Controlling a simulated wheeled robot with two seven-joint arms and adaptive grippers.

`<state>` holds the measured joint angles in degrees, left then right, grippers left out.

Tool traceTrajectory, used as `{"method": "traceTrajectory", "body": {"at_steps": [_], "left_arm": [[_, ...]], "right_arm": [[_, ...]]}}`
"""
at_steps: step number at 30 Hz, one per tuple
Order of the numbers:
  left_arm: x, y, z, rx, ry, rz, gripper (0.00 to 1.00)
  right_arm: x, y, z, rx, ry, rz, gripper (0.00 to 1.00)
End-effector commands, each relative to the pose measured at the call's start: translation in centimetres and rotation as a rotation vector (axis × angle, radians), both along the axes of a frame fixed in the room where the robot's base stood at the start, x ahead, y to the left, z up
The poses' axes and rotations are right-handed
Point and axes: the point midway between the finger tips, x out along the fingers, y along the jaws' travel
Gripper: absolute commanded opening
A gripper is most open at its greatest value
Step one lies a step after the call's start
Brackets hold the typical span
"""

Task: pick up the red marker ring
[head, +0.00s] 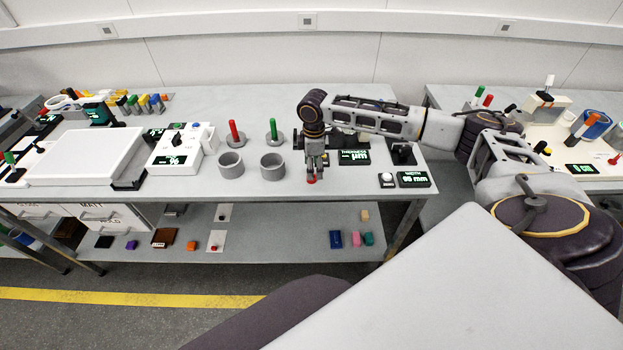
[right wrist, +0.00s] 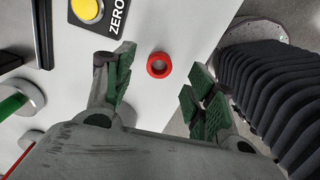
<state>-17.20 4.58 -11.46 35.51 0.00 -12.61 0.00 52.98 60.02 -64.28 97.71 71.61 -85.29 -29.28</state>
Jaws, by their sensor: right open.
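The red marker ring (right wrist: 159,65) lies flat on the light bench top in the right wrist view, its hole showing. It sits a little beyond and between the green-padded fingertips of my right gripper (right wrist: 159,82), which is open and empty. In the head view my right gripper (head: 315,167) points down near the bench's front edge, and a bit of the red ring (head: 311,180) shows just below its fingertips. The ring appears apart from both fingers. My left gripper is in neither view.
Two grey cups (head: 231,165) stand left of my right gripper, with a red peg (head: 234,132) and a green peg (head: 273,130) behind. A thickness display (head: 354,157) and a width display (head: 413,180) are to the right. A yellow ZERO button (right wrist: 86,9) shows in the wrist view.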

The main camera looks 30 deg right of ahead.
Motion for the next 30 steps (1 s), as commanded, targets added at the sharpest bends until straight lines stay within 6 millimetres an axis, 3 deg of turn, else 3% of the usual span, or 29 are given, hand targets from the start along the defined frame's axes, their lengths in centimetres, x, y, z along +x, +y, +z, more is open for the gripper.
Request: {"method": "traceTrajectory", "body": {"at_steps": [12,27,30], "left_arm": [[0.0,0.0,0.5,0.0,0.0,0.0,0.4],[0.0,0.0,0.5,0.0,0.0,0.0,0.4],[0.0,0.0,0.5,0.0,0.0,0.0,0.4]], "right_arm": [[0.0,0.2,-4.0,0.0,0.0,0.001,0.56],[-0.1,0.2,-4.3,-0.001,0.0,0.001,0.56],[-0.1,0.2,-4.3,-0.001,0.0,0.0,0.45]]}}
